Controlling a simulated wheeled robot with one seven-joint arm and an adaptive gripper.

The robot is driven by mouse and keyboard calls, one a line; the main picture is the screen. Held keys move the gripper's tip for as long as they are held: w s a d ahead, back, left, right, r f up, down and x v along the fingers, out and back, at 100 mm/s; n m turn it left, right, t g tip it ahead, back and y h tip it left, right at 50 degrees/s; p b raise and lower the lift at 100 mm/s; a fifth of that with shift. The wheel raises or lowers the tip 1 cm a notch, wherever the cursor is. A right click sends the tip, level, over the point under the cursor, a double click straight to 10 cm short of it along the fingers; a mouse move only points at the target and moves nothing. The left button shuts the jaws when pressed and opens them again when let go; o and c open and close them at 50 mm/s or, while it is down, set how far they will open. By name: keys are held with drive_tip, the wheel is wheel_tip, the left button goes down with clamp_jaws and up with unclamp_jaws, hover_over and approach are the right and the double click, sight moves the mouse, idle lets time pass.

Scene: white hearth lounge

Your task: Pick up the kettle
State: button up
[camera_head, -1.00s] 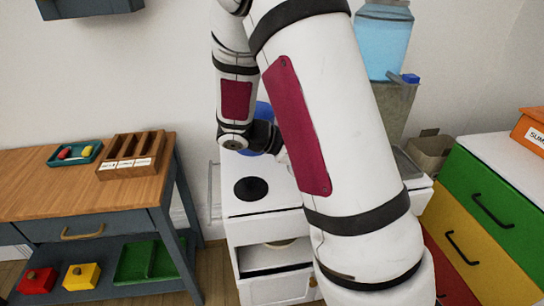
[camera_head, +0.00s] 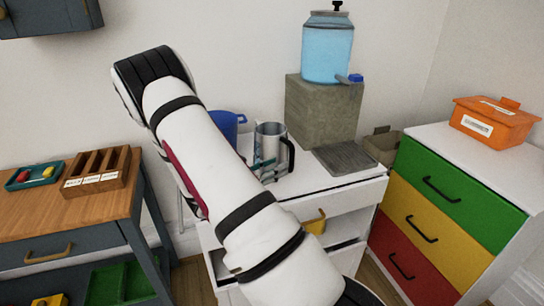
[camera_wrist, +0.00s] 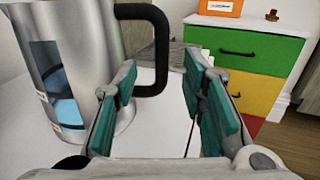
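The kettle (camera_head: 268,138) is a silver metal jug with a clear window and a black handle on its right side. It stands upright on the white counter (camera_head: 315,183). In the wrist view the kettle (camera_wrist: 95,50) fills the left side, and its handle (camera_wrist: 161,55) appears ahead of the gap between my fingertips. My gripper (camera_wrist: 160,80) is open, with teal finger pads on either side of a clear gap. In the head view my gripper (camera_head: 266,170) is low in front of the kettle, partly hidden by my arm. Whether a finger touches the kettle I cannot tell.
A blue pot (camera_head: 229,124) stands behind my arm, left of the kettle. A stone block (camera_head: 322,115) with a blue water dispenser (camera_head: 328,52) stands behind right. A dark ridged plate (camera_head: 345,158) lies right. A drawer cabinet (camera_head: 450,195) and a wooden table (camera_head: 60,215) flank the counter.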

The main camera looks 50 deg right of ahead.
sight(290, 160)
drive_tip(key=shift+x, duration=3.55)
drive_tip(key=shift+f, duration=0.1)
drive_tip(key=shift+s, duration=0.1)
clamp_jaws()
